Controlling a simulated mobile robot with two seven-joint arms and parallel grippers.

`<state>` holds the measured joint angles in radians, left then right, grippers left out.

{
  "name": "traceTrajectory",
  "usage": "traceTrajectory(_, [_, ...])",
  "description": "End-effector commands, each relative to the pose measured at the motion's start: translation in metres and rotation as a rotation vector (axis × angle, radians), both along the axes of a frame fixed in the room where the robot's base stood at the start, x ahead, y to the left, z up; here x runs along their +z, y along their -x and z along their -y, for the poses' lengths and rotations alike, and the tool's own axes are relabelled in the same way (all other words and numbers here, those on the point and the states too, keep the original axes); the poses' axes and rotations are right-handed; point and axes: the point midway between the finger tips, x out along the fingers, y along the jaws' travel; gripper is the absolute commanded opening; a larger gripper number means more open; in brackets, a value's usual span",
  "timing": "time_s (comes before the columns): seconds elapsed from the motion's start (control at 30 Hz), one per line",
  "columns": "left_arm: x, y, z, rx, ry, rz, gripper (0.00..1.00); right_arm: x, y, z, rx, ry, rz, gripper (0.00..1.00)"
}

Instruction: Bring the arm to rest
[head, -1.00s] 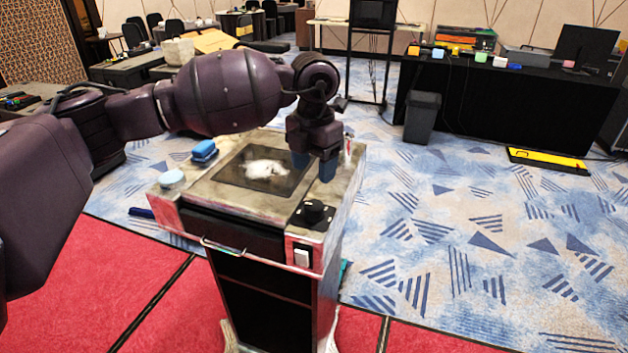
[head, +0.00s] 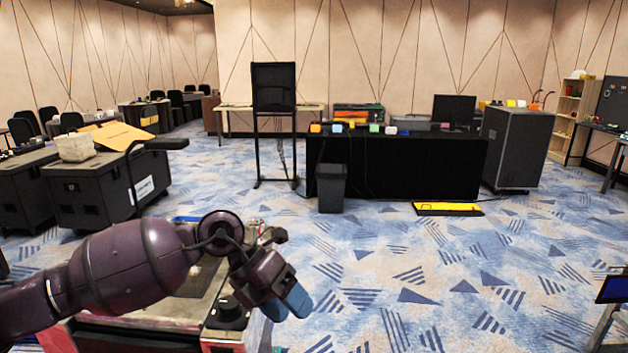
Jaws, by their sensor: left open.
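My left arm comes in from the lower left in the head view. My left gripper (head: 287,306) is open, with blue fingertips, and nothing shows between them. It hangs at the right side of a small cart (head: 146,331) with a worn top. My right gripper is not in view.
A black-draped table (head: 400,168) with several coloured blocks stands at the back. A dark bin (head: 332,188) and a yellow-topped floor plate (head: 447,209) are in front of it. Black cases (head: 95,192) stand at left. The patterned carpet (head: 400,270) is open at right.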

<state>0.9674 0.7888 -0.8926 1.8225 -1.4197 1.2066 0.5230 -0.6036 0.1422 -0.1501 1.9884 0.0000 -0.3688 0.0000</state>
Motion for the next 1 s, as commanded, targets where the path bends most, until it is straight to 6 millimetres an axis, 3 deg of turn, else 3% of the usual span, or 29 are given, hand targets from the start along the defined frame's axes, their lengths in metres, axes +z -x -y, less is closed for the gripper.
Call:
traceTrajectory(0.1, [0.005,0.025,0.034,0.036,0.273,-0.073,0.58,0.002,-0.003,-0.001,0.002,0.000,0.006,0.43])
traceTrajectory(0.2, [0.018,0.038,0.054,0.100,0.496,-0.133,0.58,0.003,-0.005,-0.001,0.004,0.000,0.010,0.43])
traceTrajectory(0.33, [0.039,0.045,0.064,0.230,0.769,-0.212,0.58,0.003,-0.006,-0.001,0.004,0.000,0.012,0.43])
traceTrajectory(0.47, [0.058,0.042,0.059,0.405,1.015,-0.294,0.58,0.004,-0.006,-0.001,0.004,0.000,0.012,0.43])
traceTrajectory(0.6, [0.068,0.031,0.036,0.642,1.242,-0.379,0.58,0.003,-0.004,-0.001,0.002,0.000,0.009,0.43])
traceTrajectory(0.73, [0.064,0.020,0.003,0.901,1.409,-0.460,0.58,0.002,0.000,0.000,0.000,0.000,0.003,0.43])
traceTrajectory(0.87, [0.045,0.011,-0.038,1.196,1.525,-0.542,0.58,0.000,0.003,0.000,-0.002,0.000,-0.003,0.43])
traceTrajectory(1.0, [0.010,0.013,-0.085,1.537,1.586,-0.632,0.58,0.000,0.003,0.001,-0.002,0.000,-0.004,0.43])
